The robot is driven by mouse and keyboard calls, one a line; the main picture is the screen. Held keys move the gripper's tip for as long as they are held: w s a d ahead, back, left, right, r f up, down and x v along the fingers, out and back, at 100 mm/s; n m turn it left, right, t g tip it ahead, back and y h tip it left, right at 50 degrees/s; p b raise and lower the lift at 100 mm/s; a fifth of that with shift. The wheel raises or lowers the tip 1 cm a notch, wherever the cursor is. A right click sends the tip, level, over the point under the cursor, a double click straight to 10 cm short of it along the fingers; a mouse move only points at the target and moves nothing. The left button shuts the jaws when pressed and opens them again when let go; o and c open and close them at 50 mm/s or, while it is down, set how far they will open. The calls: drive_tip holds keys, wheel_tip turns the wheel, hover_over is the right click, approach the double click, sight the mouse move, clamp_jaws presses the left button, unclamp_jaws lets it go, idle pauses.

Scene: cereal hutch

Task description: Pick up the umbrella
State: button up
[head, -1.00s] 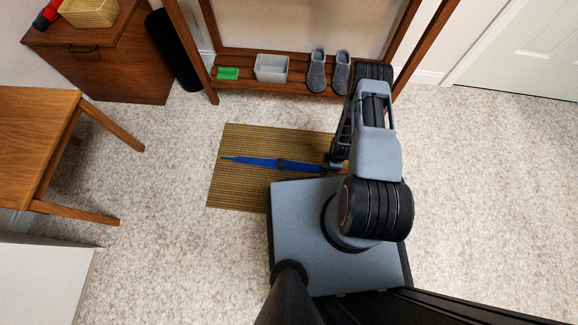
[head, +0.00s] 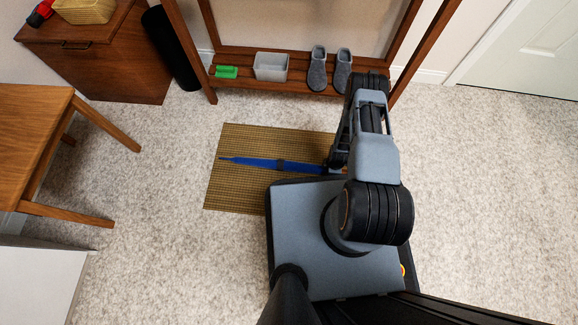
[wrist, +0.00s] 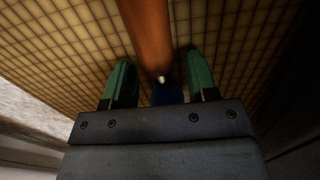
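The blue umbrella (head: 255,162) lies on a woven tan mat (head: 232,190) in the head view, its thin tip to the left. Its right end is hidden behind my arm. In the wrist view, its brown handle (wrist: 148,35) runs down from the top edge, with a bit of blue canopy (wrist: 168,93) below it. My gripper (wrist: 159,78) is open, its two green fingers apart, one on each side of the umbrella. Gaps show between the fingers and the umbrella. In the head view my gripper is hidden by my arm.
A wooden rack (head: 300,88) behind the mat holds grey slippers (head: 317,70), a grey bin (head: 271,67) and a green item (head: 226,72). A wooden table (head: 30,130) and a cabinet (head: 95,65) stand at left. Carpet at right is clear.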

clamp_jaws()
drive_tip(key=shift+r, duration=0.15)
